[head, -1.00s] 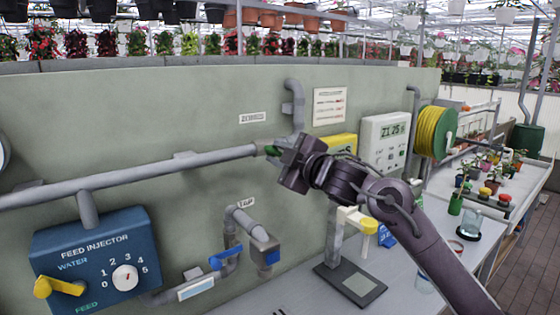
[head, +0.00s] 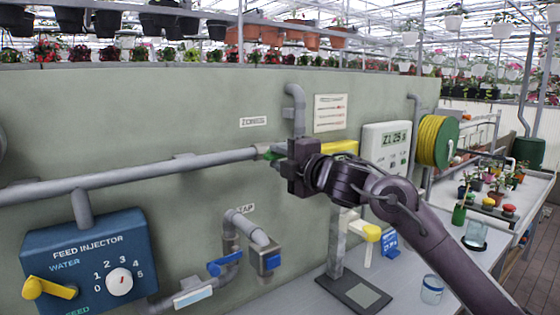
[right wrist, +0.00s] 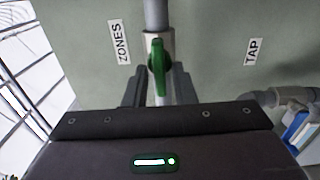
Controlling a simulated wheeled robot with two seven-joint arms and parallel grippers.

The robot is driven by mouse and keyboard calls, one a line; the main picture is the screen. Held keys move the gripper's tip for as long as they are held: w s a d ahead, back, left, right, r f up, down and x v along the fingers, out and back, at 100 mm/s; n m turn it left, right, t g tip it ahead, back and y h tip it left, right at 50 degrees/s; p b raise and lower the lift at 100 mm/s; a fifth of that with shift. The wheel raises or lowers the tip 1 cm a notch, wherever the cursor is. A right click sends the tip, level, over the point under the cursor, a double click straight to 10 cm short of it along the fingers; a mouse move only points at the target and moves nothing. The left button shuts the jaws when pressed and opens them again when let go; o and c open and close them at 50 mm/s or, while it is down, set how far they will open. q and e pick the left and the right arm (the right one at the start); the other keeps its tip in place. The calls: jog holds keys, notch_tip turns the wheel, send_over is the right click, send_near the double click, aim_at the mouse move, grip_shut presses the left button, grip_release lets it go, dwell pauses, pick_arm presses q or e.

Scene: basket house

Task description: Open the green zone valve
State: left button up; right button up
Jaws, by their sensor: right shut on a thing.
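The green zone valve handle (right wrist: 158,66) sits on the grey pipe by the ZONES label. In the head view only a little green (head: 263,152) shows at the pipe's end, beside my gripper; the rest is hidden. My right gripper (right wrist: 159,92) is shut on the handle, with one dark finger on each side of it. In the right wrist view the handle runs roughly in line with the pipe above it. My left gripper is not in view.
A yellow valve (head: 340,147) is partly hidden behind my right gripper. A blue tap handle (head: 224,263) is below. The feed injector (head: 90,261) is at the left.

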dwell(0.3)
jog(key=o, duration=0.7)
jog(key=shift+s+d+f, duration=0.1)
jog(key=shift+s+d, duration=0.1)
jog(key=shift+s, duration=0.05)
jog(key=b+v, duration=0.2)
jog(key=v, duration=0.5)
jog(key=shift+b, duration=0.3)
